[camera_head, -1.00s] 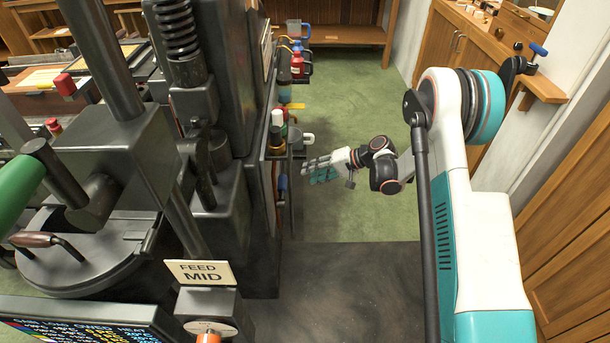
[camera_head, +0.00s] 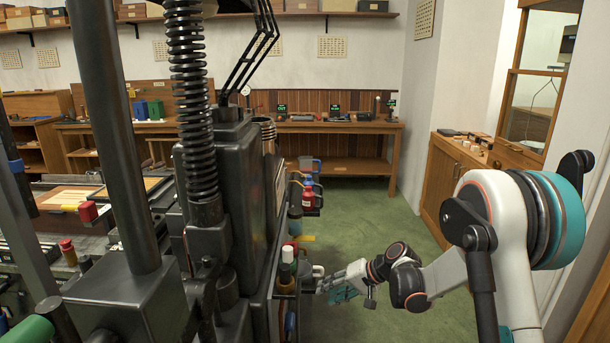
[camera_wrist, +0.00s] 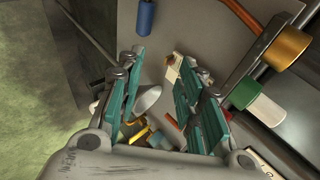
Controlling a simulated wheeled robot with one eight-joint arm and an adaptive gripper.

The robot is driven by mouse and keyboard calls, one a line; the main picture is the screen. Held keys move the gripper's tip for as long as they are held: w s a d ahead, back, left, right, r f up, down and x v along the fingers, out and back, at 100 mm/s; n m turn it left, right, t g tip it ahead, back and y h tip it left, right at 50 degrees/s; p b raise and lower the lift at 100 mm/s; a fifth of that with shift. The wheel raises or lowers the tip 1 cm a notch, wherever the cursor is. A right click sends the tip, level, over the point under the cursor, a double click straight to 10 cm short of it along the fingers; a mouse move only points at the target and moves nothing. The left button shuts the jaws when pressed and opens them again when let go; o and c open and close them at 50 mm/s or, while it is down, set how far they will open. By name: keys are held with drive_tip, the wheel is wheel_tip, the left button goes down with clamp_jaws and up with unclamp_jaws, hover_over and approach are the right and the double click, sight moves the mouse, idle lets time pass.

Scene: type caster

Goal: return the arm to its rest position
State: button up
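My gripper (camera_head: 328,288) is at the end of my arm (camera_head: 430,280), which reaches left from the right side of the head view. It is beside the side rack of the dark casting machine (camera_head: 235,180), close to a light grey cup (camera_head: 316,272). In the wrist view my gripper (camera_wrist: 161,58) has its two teal-padded fingers spread apart, with nothing seen gripped between them. A pale rounded thing (camera_wrist: 148,100) shows beyond the gap; I cannot tell what it is.
The rack holds bottles, among them red ones (camera_head: 307,200), and a blue jug (camera_head: 310,165). The green floor (camera_head: 385,225) is clear behind my arm. A wooden cabinet (camera_head: 445,185) stands at the right wall, a workbench (camera_head: 345,130) at the back.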

drive_tip(key=s+d+r+t+h, duration=0.1)
drive_tip(key=s+d+r+h, duration=0.15)
drive_tip(key=s+r, duration=0.6)
drive_tip(key=s+d+r+t+h, duration=0.1)
drive_tip(key=s+d+r+h, duration=0.15)
drive_tip(key=s+r, duration=0.55)
drive_tip(key=s+d+r+n+h, duration=0.1)
drive_tip(key=s+d+h, duration=0.1)
drive_tip(key=s, duration=0.7)
drive_tip(key=s+d+r+t+h, duration=0.1)
drive_tip(key=s+d, duration=0.4)
drive_tip(key=s, duration=0.5)
drive_tip(key=shift+s+r+n+t+h, duration=0.3)
drive_tip(key=shift+n+h, duration=0.1)
drive_tip(key=shift+h, duration=0.1)
